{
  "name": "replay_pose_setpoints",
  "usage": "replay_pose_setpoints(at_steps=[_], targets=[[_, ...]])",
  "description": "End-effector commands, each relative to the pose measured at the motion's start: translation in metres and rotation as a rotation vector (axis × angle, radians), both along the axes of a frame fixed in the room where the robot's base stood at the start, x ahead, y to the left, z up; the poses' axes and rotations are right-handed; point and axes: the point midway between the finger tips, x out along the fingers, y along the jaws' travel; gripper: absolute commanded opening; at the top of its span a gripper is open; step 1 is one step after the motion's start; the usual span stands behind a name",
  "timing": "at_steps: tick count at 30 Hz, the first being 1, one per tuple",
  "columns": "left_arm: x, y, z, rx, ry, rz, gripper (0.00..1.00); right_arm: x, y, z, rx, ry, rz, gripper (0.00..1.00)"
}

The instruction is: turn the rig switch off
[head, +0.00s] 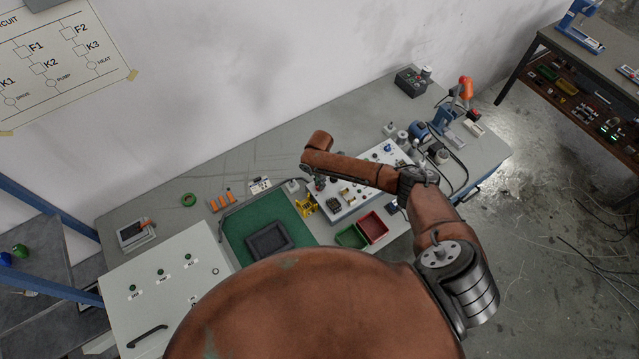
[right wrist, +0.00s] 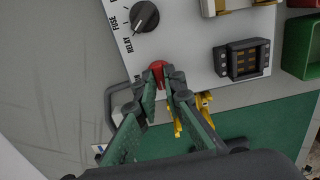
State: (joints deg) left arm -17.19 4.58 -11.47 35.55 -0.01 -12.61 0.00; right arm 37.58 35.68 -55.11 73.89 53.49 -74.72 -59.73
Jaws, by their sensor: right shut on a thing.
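The rig is a pale panel (head: 378,156) on the workbench, partly hidden by my right arm. In the right wrist view its panel (right wrist: 186,35) carries a black rotary knob (right wrist: 145,16) with the labels FUSE and RELAY beside it. Near the panel's lower edge is a small red switch (right wrist: 157,67). My right gripper (right wrist: 163,82) is shut on the red switch, with a fingertip on each side of it. In the head view this gripper (head: 319,184) is at the left end of the rig. My left gripper is not in view.
A green mat (head: 240,226) with a dark tray (head: 268,240) lies left of the rig. A yellow part (head: 307,206) stands close to the right gripper. Green (head: 351,237) and red (head: 373,228) bins sit in front.

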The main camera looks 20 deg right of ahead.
Motion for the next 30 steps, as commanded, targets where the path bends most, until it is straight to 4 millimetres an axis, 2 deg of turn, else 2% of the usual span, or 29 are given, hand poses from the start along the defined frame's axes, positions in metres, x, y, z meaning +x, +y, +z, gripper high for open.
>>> replay_pose_setpoints(at_steps=[1, 2, 9, 19, 23, 30], targets=[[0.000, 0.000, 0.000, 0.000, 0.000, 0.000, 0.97, 0.001, 0.000, 0.001, -0.001, -0.002, 0.001, 0.00], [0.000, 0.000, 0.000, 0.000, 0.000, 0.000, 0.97, 0.001, 0.000, 0.001, -0.001, -0.002, 0.001, 0.11], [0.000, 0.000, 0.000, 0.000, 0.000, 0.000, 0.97, 0.000, 0.000, 0.000, -0.001, -0.001, 0.000, 0.27], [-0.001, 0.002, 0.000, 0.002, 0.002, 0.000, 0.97, 0.001, 0.000, 0.004, 0.000, -0.002, -0.001, 0.27], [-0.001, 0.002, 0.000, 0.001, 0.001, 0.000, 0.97, 0.001, 0.000, 0.021, 0.001, -0.004, 0.000, 0.27], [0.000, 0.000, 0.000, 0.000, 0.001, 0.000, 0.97, 0.001, 0.000, 0.071, 0.001, -0.004, 0.002, 0.27]])
